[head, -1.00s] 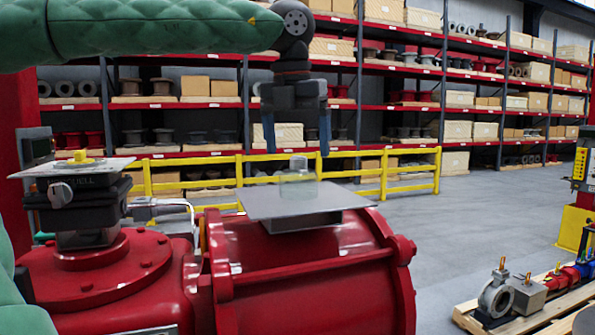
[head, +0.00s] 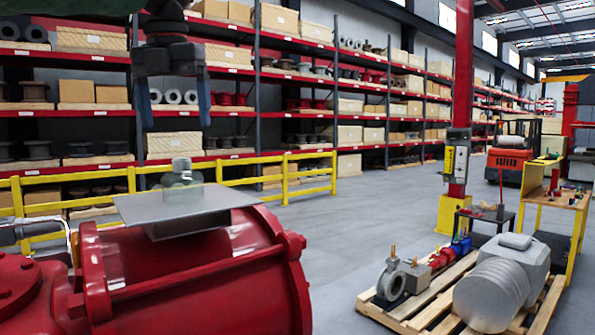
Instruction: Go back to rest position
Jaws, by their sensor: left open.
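My left gripper (head: 175,118) hangs at the upper left of the head view, fingers pointing down and spread apart. Nothing is between the fingers. Below it, a small translucent grey-green object (head: 182,176), like a jar or fitting, stands on a flat grey plate (head: 215,199). A gap shows between the fingertips and the object. The plate lies on top of the large red valve actuator (head: 190,270), which fills the lower left. My right gripper is not in view.
A yellow railing (head: 305,172) and tall storage shelves (head: 290,102) stand behind. At the right, a wooden pallet (head: 425,318) holds valve parts and a grey motor-like body (head: 500,285). A workbench (head: 560,190) stands farther right. The grey floor between is open.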

